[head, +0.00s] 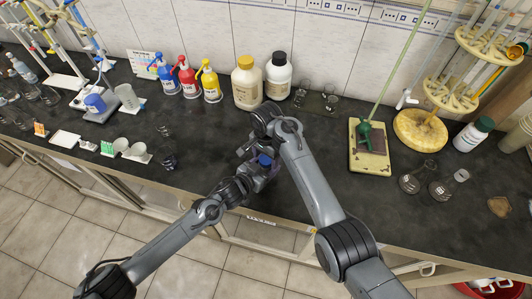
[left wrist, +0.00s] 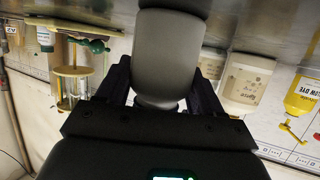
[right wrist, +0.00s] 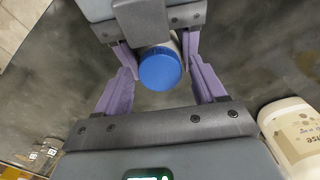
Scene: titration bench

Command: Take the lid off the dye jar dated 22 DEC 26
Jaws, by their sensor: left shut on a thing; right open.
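A jar with a blue lid (head: 265,160) is held above the counter's front edge, where my two arms meet. Its date label cannot be read. My left gripper (head: 259,171) is shut on the jar's body. In the right wrist view the blue lid (right wrist: 160,69) faces the camera, round and seated on the jar. My right gripper (right wrist: 160,88) is open, its purple fingers on either side of the lid with gaps to it. In the left wrist view a grey rounded shape (left wrist: 165,55) fills the space between the dark fingers; whether it is the jar is unclear.
Blue (head: 166,79), red (head: 187,77) and yellow (head: 210,82) dye bottles stand along the wall beside two large reagent bottles (head: 247,86). A green-and-cream stand base (head: 368,158) and flasks (head: 412,182) are to the right.

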